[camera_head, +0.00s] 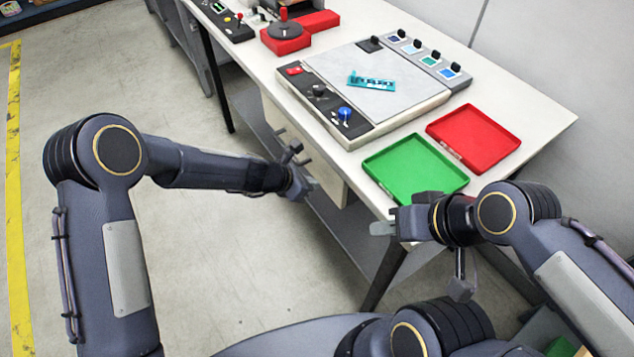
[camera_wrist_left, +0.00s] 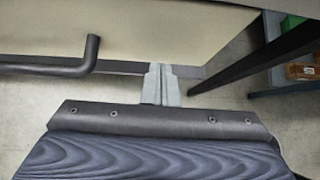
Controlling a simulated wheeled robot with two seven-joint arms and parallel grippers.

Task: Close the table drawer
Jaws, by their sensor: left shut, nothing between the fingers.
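The table drawer (camera_head: 318,166) shows as a cream front panel under the near edge of the white table. In the left wrist view its pale front (camera_wrist_left: 120,30) spans the top, with a dark bar handle (camera_wrist_left: 88,55) to the left of my fingers. How far the drawer stands out is hard to tell. My left gripper (camera_head: 312,185) is at the lower part of the drawer front; its shut, empty fingers (camera_wrist_left: 161,84) point at the panel, and contact is unclear. My right gripper (camera_head: 383,229) is by the table's near corner, its jaws partly hidden.
A dark table leg (camera_head: 385,275) stands below. The floor at left is clear.

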